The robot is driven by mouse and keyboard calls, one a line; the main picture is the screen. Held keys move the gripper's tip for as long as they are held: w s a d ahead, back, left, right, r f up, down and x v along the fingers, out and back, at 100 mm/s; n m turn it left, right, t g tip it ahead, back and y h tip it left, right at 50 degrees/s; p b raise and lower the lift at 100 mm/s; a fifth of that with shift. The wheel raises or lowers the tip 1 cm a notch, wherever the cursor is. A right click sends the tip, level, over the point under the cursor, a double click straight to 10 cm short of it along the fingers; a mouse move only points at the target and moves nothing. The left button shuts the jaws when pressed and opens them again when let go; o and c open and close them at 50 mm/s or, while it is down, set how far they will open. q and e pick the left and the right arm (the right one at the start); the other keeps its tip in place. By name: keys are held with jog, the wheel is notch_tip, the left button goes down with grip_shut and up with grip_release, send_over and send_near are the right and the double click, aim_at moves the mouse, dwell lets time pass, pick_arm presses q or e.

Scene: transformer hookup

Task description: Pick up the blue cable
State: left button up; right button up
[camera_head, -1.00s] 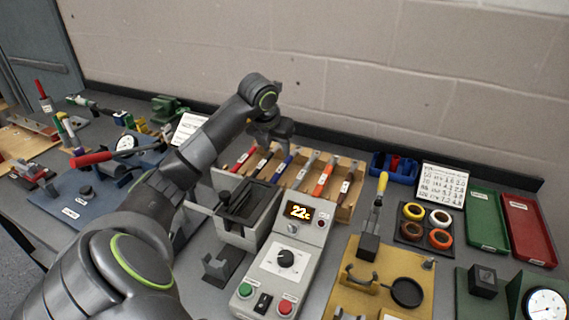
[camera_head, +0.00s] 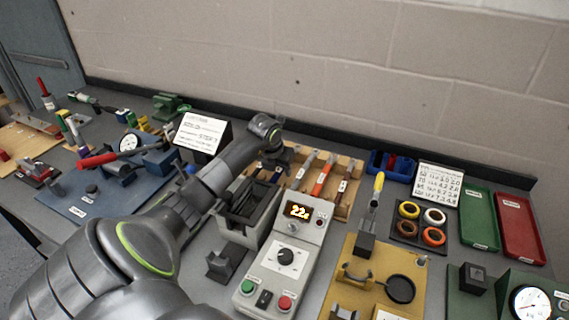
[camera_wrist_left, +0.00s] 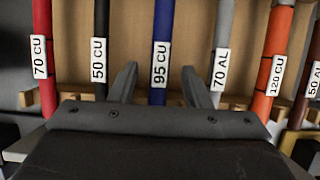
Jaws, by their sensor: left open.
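The blue cable (camera_wrist_left: 162,22) stands out in the middle of the left wrist view, with a white "95 CU" label. It lies in a wooden rack (camera_head: 345,200) among other cables. My left gripper (camera_wrist_left: 159,75) is open, with one fingertip on each side of the blue cable in that view. The fingers appear above it, and I cannot tell how far. In the head view my left gripper (camera_head: 271,158) is over the rack and hides much of the blue cable. My right gripper is not in view.
Red (camera_wrist_left: 43,18), black (camera_wrist_left: 101,20), grey (camera_wrist_left: 224,20) and orange (camera_wrist_left: 277,35) cables lie alongside in the rack. A grey control box (camera_head: 285,258) with a "22" display and a dark open-topped bin (camera_head: 233,228) stand in front of it. The wall is behind.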

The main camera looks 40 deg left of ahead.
pick_arm(q)
grip_shut()
jog(key=shift+r, duration=0.1)
